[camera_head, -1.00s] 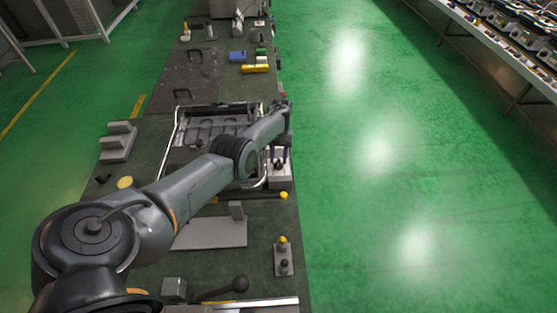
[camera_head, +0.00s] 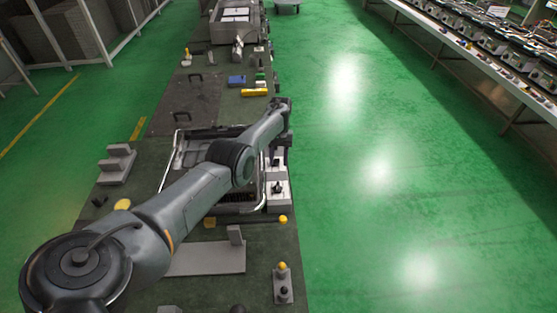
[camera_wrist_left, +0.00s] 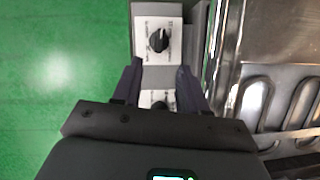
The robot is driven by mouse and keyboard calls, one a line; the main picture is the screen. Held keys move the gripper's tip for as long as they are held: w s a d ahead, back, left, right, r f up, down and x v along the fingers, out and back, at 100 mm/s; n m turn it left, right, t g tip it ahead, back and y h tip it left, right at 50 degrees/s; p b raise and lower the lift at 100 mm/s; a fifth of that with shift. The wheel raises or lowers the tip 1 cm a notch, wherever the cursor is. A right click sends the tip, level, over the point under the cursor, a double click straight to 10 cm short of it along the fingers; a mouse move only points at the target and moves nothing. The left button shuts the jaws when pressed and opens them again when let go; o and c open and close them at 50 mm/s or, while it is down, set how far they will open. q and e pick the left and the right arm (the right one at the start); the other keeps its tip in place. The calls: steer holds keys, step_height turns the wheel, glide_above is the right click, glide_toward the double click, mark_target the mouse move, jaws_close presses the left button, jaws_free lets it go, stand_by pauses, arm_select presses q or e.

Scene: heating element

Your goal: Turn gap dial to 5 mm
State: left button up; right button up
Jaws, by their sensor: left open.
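A grey control box (camera_head: 279,197) stands at the right edge of the bench. In the left wrist view, it has two black dials on white labelled plates. The upper dial (camera_wrist_left: 158,40) lies just beyond my fingertips. The lower dial (camera_wrist_left: 160,104) shows between my fingers, partly hidden by the gripper body. The label print is too small to read, so I cannot tell which is the gap dial or its setting. My left gripper (camera_wrist_left: 158,72) is open, with nothing between its tips. In the head view its fingers are hard to make out above the box. My right gripper is out of view.
A metal-framed tray (camera_head: 180,150) lies directly beside the box, partly under my left arm. A yellow-knobbed lever (camera_head: 283,219) and a small switch box (camera_head: 283,290) are nearer the front. A yellow block (camera_head: 254,92) lies farther back. Green floor is free to the right.

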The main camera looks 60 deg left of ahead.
arm_select(q)
steer(key=o, duration=0.4)
steer(key=shift+m, duration=0.3)
steer(key=shift+o, duration=0.2)
steer(key=w+a+r+m+y+p, duration=0.1)
steer(key=w+r+m+y+p, duration=0.2)
steer(key=m, duration=0.5)
steer(key=m+g+y+p, duration=0.1)
steer(key=m+y+p, duration=0.2)
steer(key=m+p, duration=0.55)
glide_above(278, 185)
steer(key=w+d, duration=0.3)
steer(key=w, duration=0.1)
steer(key=f, duration=0.2)
steer(key=shift+m, duration=0.45)
steer(key=b+x, duration=0.2)
steer(key=x, duration=0.7)
steer(key=shift+s+a+f+b, duration=0.1)
steer(key=shift+s+a+b, duration=0.1)
steer(key=shift+b, duration=0.2)
steer(key=shift+b+x, duration=0.3)
steer(key=shift+x, duration=0.65)
